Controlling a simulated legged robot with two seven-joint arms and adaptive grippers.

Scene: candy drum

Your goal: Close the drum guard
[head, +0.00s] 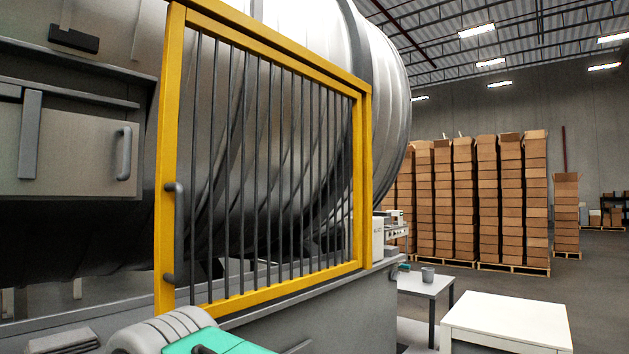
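The drum guard (170,120) is a yellow frame with upright dark bars, standing in front of the large metal drum (385,80). A grey upright handle (178,235) is on its left post. At the right, its edge lies close to a second yellow post (367,180). I cannot tell whether any gap remains between them. The drum shows through the bars. Neither of my grippers is in view, and nothing is seen touching the handle.
A grey machine base (345,315) runs below the guard. A ribbed grey part with a teal piece (215,343) is at the bottom edge. A grey panel with a handle (124,153) is at left. White tables (508,318) and stacked boxes (480,200) stand at right.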

